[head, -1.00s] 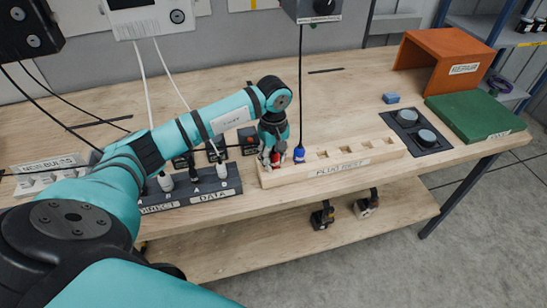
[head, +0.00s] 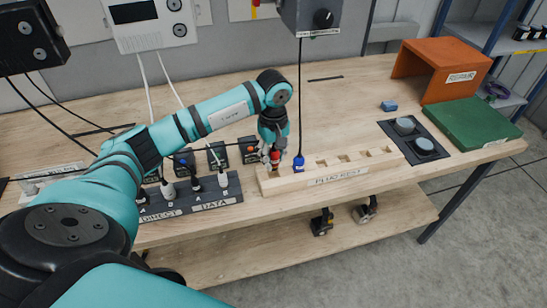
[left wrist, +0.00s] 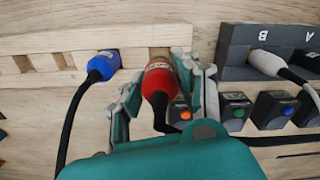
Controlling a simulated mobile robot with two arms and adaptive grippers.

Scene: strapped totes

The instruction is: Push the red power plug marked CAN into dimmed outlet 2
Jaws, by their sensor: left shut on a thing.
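My left gripper (head: 274,160) is shut on the red power plug (left wrist: 159,80), with one finger on each side of it. The gripper is above the left end of the pale wooden plug rest (head: 340,181). The plug's tip is right at a slot of the rest; I cannot tell if it is clear of it. Any marking on the plug is too small to read. I cannot read which outlet is dimmed outlet 2. My right gripper is out of view.
A blue plug (head: 299,163) with a black cord stands in the plug rest beside the red one. A green block (head: 468,122) and an orange REPAIR bin (head: 440,68) are at right.

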